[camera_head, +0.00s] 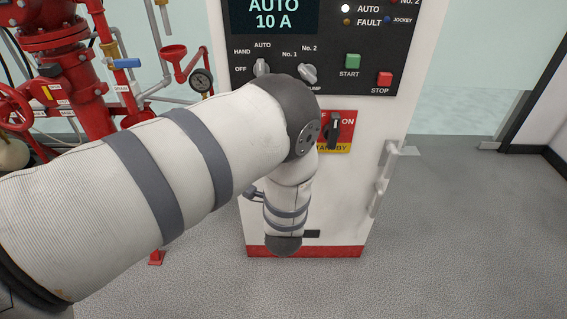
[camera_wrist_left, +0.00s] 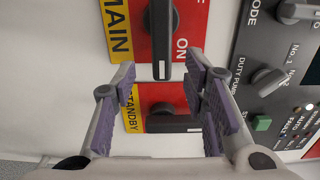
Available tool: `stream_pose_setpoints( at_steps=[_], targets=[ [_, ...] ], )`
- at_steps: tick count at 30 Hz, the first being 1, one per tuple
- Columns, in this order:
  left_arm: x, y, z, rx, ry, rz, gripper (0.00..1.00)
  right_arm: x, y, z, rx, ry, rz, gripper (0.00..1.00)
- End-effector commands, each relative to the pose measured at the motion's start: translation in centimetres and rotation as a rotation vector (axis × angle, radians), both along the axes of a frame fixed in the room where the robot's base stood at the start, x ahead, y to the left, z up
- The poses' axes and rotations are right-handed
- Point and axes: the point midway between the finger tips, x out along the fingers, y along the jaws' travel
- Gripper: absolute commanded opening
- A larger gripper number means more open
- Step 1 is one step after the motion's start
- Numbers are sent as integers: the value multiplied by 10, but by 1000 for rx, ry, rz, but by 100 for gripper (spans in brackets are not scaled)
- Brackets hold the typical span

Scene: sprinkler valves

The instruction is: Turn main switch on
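The main switch (camera_wrist_left: 161,40) is a black knob with a white mark on a red plate, beside a yellow strip lettered MAIN. In the left wrist view it stands lengthwise up and down, its white mark at the lower end, beside the word ON. The standby switch (camera_wrist_left: 172,120) lies crosswise below it; the head view shows it upright (camera_head: 334,126). My left gripper (camera_wrist_left: 162,66) is open and empty, its purple-padded fingertips on either side of the main switch's lower end in the picture. I cannot tell their distance from the plate. In the head view my arm hides the main switch.
The white cabinet (camera_head: 385,125) carries a dark panel with mode and duty knobs, a green start button (camera_head: 352,61) and a red stop button (camera_head: 384,79). A door handle (camera_head: 383,180) sticks out at right. Red pipes and a gauge (camera_head: 201,80) stand at left.

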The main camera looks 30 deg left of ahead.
Motion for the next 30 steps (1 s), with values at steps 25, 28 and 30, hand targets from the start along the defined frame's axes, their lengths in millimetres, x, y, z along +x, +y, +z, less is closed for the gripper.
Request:
stream_pose_setpoints(
  at_steps=[25,28,30],
  targets=[
    [-61,-23,-17,-111,65,-14,40,6,0,8,0,-17,-1,40],
    [-115,-19,-61,-417,238,4,40,20,0,26,0,-62,-2,40],
    [-176,-22,-91,-672,386,86,40,32,0,41,0,-101,-4,40]
  ],
)
